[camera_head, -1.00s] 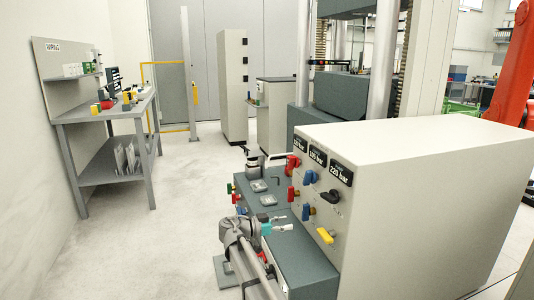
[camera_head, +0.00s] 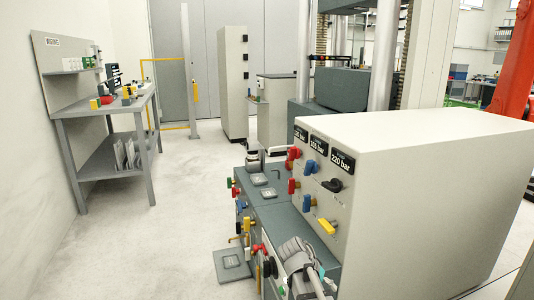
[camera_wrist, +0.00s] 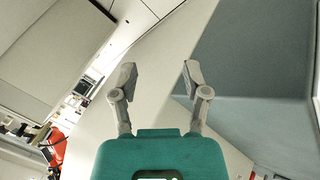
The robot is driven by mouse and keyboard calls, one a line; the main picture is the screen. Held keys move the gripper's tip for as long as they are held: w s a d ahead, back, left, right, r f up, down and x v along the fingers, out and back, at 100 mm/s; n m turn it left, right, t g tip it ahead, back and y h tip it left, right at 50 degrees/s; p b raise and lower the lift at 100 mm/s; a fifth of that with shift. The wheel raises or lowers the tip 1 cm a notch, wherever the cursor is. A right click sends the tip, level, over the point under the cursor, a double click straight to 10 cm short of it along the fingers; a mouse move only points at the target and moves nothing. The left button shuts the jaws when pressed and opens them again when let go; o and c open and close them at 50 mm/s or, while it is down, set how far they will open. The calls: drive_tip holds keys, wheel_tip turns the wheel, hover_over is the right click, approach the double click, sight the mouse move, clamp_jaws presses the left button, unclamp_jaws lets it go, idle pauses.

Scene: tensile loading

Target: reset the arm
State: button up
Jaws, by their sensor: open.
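My gripper (camera_wrist: 158,78) shows in the wrist view with its two grey fingers apart and nothing between them. Its teal body fills the bottom middle of that view. Behind the fingers are tilted pale and dark flat surfaces. In the head view, part of my arm (camera_head: 300,262) shows at the bottom centre, in front of the grey bench and close to the front of the control cabinet (camera_head: 430,175). The fingers cannot be made out clearly there.
The cabinet front carries pressure displays (camera_head: 342,162) and coloured valve handles (camera_head: 326,227). A dark grey bench (camera_head: 272,212) with small parts stands left of it. A testing machine (camera_head: 340,95) is behind. A work table (camera_head: 105,118) stands left, with clear floor (camera_head: 185,215) between.

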drive_tip(key=s+a+f+n+y+b, duration=0.1)
drive_tip(key=s+f+n+y, duration=0.2)
drive_tip(key=s+y, duration=0.15)
drive_tip(key=s+f+n+y+b, duration=0.2)
drive_tip(key=s+f+y, duration=0.15)
drive_tip(key=s, duration=0.25)
wheel_tip(320, 180, up, 38)
drive_tip(key=p, duration=3.8)
drive_tip(key=shift+g+h+p, duration=0.3)
drive_tip(key=shift+h, duration=0.1)
